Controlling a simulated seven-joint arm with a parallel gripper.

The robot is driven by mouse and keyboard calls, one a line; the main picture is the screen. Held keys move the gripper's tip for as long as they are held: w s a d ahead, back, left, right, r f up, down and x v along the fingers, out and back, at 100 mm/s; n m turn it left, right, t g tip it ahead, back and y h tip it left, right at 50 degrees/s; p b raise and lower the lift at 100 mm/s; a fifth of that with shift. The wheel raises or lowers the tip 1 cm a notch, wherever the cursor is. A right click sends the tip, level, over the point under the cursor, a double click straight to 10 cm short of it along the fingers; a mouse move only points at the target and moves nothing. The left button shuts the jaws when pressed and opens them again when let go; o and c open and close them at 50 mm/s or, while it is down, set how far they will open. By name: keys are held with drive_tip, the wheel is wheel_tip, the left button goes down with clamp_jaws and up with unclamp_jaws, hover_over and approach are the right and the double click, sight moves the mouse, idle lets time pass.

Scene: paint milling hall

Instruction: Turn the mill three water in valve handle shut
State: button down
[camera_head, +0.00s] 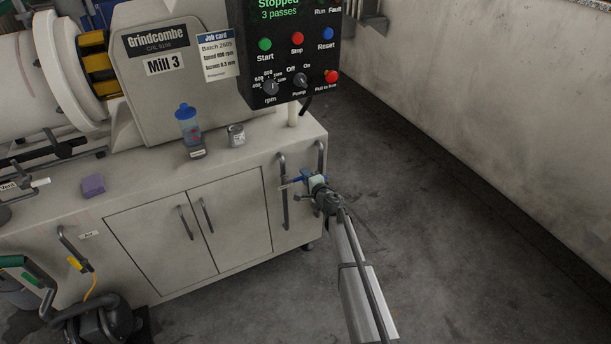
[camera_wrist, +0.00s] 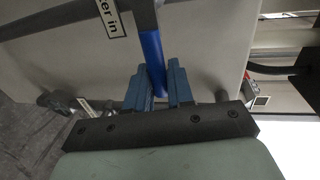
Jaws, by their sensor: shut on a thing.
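The mill three water in valve handle is a blue lever (camera_wrist: 152,55), seen close up in the wrist view, with part of a label reading "er in" (camera_wrist: 108,15) beside it. My gripper (camera_wrist: 158,86) is shut on this lever, with one blue finger on each side. In the head view, the blue handle (camera_head: 293,181) juts out to the right from a vertical grey pipe (camera_head: 283,205) at the cabinet's right end, looking roughly crosswise to it. My gripper (camera_head: 308,181) is at its outer end and hides part of it.
The mill cabinet (camera_head: 140,200) carries a blue-capped bottle (camera_head: 188,125), a small jar (camera_head: 236,135) and a purple block (camera_head: 93,185). The control panel (camera_head: 293,50) hangs above and reads "Stopped". A second pipe (camera_head: 320,157) rises close to my gripper. The floor (camera_head: 430,230) to the right is clear.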

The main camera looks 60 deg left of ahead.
drive_tip(key=shift+f, duration=0.15)
idle(0.4)
drive_tip(key=c, duration=1.1)
unclamp_jaws()
drive_tip(key=shift+c, duration=0.2)
drive_tip(key=shift+d, duration=0.1)
drive_tip(key=d+r, duration=0.2)
drive_tip(key=d, duration=1.1)
drive_tip(key=shift+d+r, duration=0.2)
drive_tip(key=shift+r, duration=0.15)
